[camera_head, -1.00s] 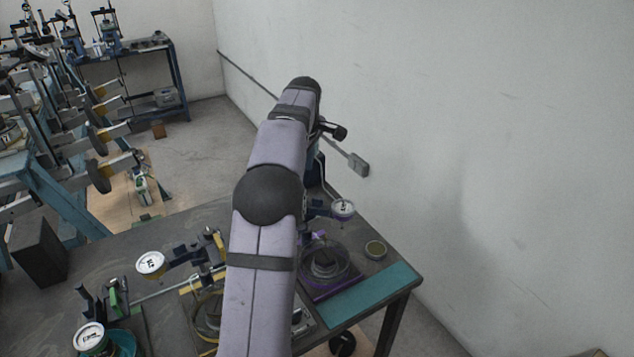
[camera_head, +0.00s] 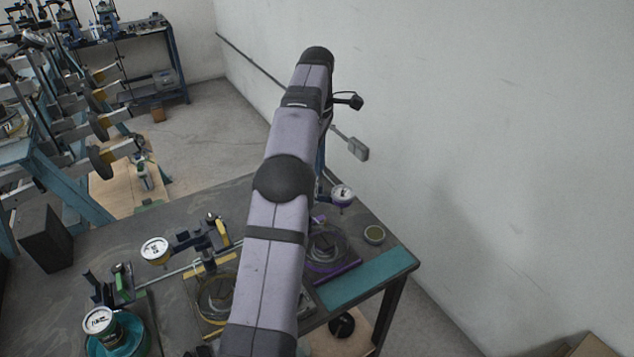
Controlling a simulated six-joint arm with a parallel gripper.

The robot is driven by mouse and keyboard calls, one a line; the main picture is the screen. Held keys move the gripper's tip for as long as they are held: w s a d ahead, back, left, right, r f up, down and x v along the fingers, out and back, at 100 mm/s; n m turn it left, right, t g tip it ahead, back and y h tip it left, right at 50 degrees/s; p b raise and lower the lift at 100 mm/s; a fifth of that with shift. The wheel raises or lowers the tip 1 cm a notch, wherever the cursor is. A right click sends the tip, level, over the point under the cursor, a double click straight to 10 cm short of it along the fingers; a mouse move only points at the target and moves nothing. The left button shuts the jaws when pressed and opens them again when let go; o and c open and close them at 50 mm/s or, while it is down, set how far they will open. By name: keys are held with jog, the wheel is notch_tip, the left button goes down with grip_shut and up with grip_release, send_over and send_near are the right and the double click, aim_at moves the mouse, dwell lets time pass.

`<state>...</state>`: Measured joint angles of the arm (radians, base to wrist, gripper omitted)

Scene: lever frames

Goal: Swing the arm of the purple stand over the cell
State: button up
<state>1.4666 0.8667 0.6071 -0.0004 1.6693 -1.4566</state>
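The purple stand has a purple-edged base (camera_head: 334,273) on the table, right of my arm. A round dark piece with a clear ring (camera_head: 333,243) sits on the base; I cannot tell whether it is the cell. A white dial (camera_head: 342,193) shows above and behind the base, beside my arm, and seems to be on the stand's arm. A small purple part (camera_head: 318,219) shows below it. My arm hides the rest of the stand's arm and its post. My gripper is hidden behind my arm, so its fingers do not show.
A small round tin (camera_head: 374,235) stands right of the stand. A teal strip (camera_head: 362,285) lies along the table's right edge. Left of my arm are a yellow-edged stand (camera_head: 216,296), a white dial (camera_head: 156,250) and a teal round stand (camera_head: 120,335). A wall rises at the right.

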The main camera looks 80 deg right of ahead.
aim_at(323, 192)
jog(key=shift+f, duration=2.45)
grip_shut()
